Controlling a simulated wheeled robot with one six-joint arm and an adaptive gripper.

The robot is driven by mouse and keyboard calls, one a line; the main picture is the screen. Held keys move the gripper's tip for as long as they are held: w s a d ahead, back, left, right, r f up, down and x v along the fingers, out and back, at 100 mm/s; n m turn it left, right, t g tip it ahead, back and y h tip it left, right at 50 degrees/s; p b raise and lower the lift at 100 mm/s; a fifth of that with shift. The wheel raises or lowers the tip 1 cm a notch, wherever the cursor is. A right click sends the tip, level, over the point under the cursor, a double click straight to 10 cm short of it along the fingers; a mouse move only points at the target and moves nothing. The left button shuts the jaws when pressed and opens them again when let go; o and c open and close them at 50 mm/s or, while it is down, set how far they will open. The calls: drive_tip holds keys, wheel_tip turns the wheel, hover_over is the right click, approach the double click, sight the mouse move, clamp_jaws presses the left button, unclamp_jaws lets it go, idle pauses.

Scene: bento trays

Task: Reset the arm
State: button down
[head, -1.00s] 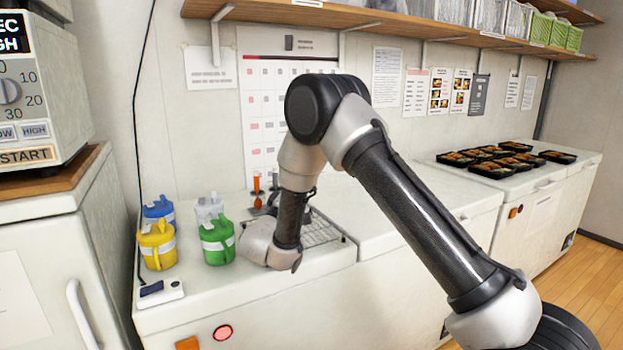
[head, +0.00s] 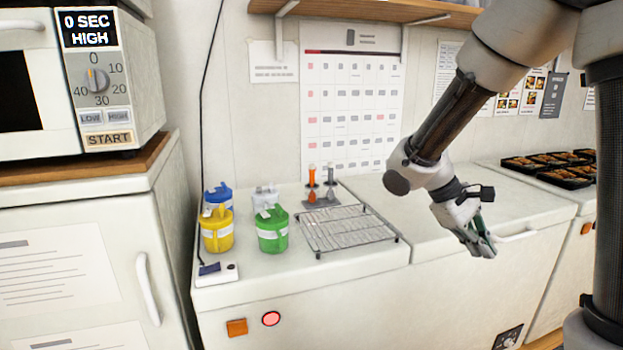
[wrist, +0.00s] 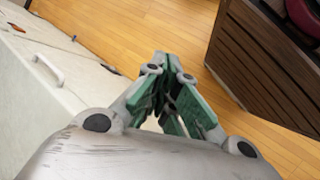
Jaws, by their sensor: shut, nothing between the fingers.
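My gripper (head: 483,243) hangs in front of the white freezer's front edge, right of the wire rack, and points down. Its green-padded fingers are together with nothing between them. In the wrist view the shut fingers (wrist: 165,65) point out over the wooden floor. My arm is folded at the right of the head view.
The wire rack (head: 345,230) lies empty on the white freezer top (head: 310,268). Yellow (head: 217,231), green (head: 272,231), blue (head: 218,193) and white (head: 265,197) jugs stand left of it. Several bento trays (head: 565,178) sit at the right. A dark slatted counter (wrist: 265,75) shows in the wrist view.

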drive_tip(key=s+d+r+m+t+y, duration=0.1)
drive_tip(key=s+r+m+t+y, duration=0.4)
drive_tip(key=s+r, duration=0.5)
drive_tip(key=s+t+y, duration=0.1)
drive_tip(key=s+y, duration=0.1)
drive_tip(key=s, duration=0.1)
drive_tip(key=shift+s+r+m+t, duration=0.2)
drive_tip(key=shift+s+m+t, duration=0.1)
drive_tip(key=shift+s+m, duration=0.1)
